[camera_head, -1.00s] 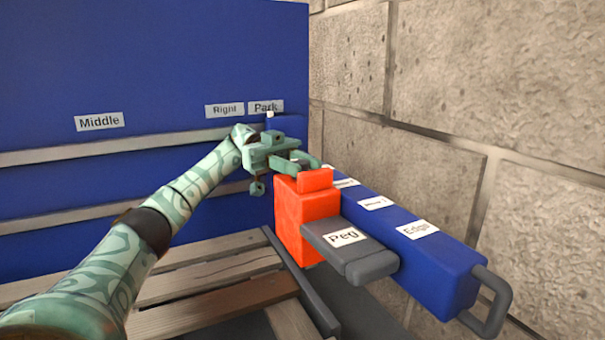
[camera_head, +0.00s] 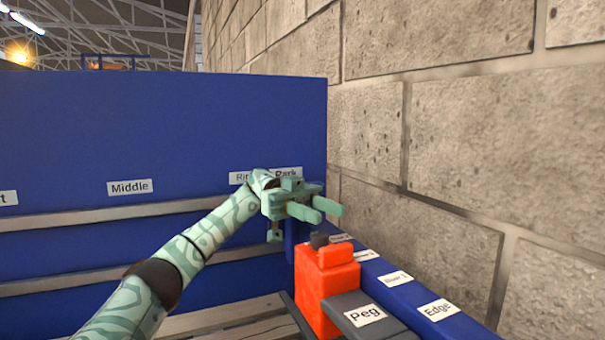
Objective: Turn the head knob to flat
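A red-orange block (camera_head: 325,290) stands at the lower centre, with a raised red part on its top. A small dark knob-like piece (camera_head: 319,240) sits on the block's top left; I cannot tell if it is the head knob or how it is turned. My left gripper (camera_head: 331,212) is above the block and apart from it. Its two green fingers point right with a gap between them, and they hold nothing. My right gripper is not in view.
A grey plate labelled Peg (camera_head: 345,316) joins the block's front. A blue beam labelled Edge (camera_head: 455,322) runs along the right, beside a stone wall (camera_head: 460,150). A blue panel (camera_head: 150,120) with labels such as Middle and wooden slats (camera_head: 120,219) stands behind.

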